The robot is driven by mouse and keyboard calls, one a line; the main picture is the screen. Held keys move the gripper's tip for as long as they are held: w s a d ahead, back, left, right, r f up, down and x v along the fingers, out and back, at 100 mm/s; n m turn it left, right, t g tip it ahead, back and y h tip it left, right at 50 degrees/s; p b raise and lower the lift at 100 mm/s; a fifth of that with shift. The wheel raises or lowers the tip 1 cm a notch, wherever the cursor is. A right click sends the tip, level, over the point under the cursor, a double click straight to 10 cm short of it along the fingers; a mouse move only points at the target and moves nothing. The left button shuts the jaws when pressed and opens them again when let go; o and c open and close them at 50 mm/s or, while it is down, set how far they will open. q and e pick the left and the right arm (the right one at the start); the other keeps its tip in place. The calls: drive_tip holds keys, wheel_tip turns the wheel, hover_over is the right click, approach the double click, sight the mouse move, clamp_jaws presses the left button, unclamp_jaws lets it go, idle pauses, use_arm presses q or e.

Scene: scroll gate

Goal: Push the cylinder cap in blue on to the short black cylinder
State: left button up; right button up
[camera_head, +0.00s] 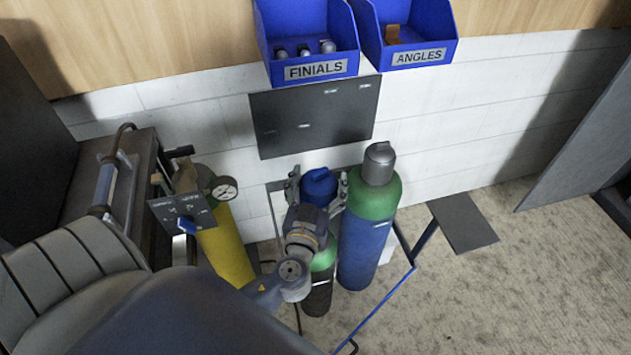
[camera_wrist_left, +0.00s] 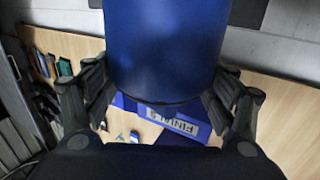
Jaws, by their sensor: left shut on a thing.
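The blue cylinder cap (camera_head: 318,184) is between the fingers of my left gripper (camera_head: 317,192). In the left wrist view the cap (camera_wrist_left: 165,45) fills the top middle, with a finger of the left gripper (camera_wrist_left: 160,88) pressed to each side. The short black cylinder (camera_head: 318,298), with a green shoulder, stands upright under my left wrist. My wrist hides its top, so I cannot tell whether the cap touches it. My right gripper is in neither view.
A taller blue cylinder (camera_head: 362,245) with a green shoulder and grey cap stands close on the right. A yellow cylinder (camera_head: 227,250) and a gauge (camera_head: 224,188) are on the left. Blue bins (camera_head: 315,68) hang above a dark wall panel (camera_head: 315,115).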

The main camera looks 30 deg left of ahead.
use_arm(q)
drive_tip(key=w+a+f+n+y+b, duration=0.1)
drive_tip(key=w+a+f+y+b, duration=0.1)
drive_tip(key=f, duration=0.8)
drive_tip(key=shift+w+a+g+b, duration=0.4)
drive_tip(key=shift+a+b, duration=0.1)
drive_tip(key=shift+b, duration=0.6)
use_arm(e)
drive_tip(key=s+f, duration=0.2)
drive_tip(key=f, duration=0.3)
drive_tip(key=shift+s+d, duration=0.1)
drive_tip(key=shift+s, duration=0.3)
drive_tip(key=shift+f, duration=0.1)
use_arm(q)
drive_tip(key=shift+b, duration=0.55)
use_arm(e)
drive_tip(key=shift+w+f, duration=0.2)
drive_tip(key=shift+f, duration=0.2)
use_arm(q)
drive_tip(key=shift+f, duration=0.1)
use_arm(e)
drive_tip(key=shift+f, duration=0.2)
use_arm(q)
drive_tip(key=shift+b, duration=0.5)
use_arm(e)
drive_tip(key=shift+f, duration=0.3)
